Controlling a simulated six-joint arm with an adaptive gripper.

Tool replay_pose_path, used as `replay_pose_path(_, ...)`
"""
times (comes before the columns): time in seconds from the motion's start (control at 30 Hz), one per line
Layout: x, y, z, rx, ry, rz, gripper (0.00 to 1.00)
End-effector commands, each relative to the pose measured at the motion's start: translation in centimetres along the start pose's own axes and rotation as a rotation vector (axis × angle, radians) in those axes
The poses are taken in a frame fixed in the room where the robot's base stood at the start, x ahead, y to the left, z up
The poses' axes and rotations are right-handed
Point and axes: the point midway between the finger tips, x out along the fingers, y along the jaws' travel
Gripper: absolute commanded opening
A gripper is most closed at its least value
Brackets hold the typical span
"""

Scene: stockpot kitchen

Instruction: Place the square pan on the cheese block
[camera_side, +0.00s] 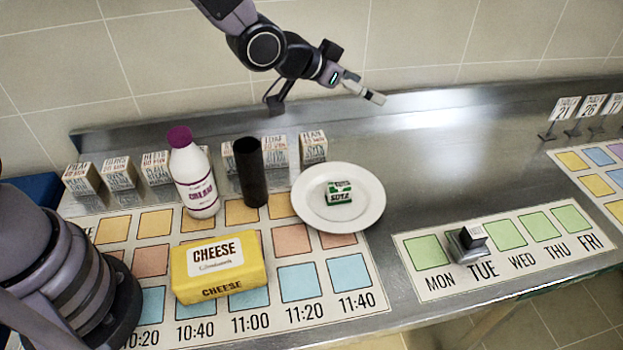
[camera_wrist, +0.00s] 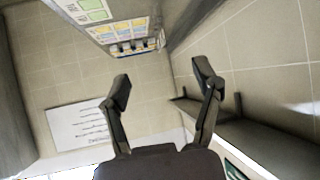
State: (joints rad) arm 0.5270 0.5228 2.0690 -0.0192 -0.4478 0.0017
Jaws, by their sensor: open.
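The cheese block (camera_side: 218,267) is a yellow box with a white label reading CHEESE. It lies in the side view on the time chart at the front left, with nothing on top of it. I see no square pan in either view. My gripper (camera_side: 325,98) is raised above the back of the counter, to the right of and well away from the cheese block. Its fingers are spread and empty, as the wrist view (camera_wrist: 162,80) also shows. The wrist view faces the walls, and the cheese block cannot be made out there.
A white plate (camera_side: 364,215) holds a small green-and-white packet (camera_side: 339,193). A purple-capped bottle (camera_side: 194,178) and a dark cylinder (camera_side: 250,175) stand behind the cheese block. Several small boxes (camera_side: 118,174) line the back. A stamp (camera_side: 466,244) stands on the weekday chart (camera_side: 420,283).

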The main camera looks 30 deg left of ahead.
Motion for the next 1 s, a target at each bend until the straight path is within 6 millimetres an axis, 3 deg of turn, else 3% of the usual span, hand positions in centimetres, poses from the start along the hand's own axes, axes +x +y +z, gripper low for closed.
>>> replay_pose_path(0.03, -3.4, -2.4, -1.5, -0.025, -0.021, -0.036, 0.65)
replay_pose_path(0.1, -8.0, -5.0, -2.2, -0.057, -0.076, -0.081, 0.65)
replay_pose_path(0.23, -17.0, -8.6, -1.6, -0.125, -0.176, -0.16, 0.65)
replay_pose_path(0.37, -26.0, -10.4, 1.1, -0.2, -0.277, -0.233, 0.65)
replay_pose_path(0.5, -34.0, -10.2, 5.5, -0.28, -0.375, -0.298, 0.65)
replay_pose_path(0.6, -37.8, -9.3, 8.3, -0.326, -0.429, -0.33, 0.65)
replay_pose_path(0.7, -40.1, -8.6, 10.4, -0.358, -0.468, -0.349, 0.65)
replay_pose_path(0.77, -40.8, -8.2, 11.1, -0.368, -0.481, -0.354, 0.7)
replay_pose_path(1.0, -41.2, -8.0, 11.6, -0.376, -0.495, -0.357, 0.7)
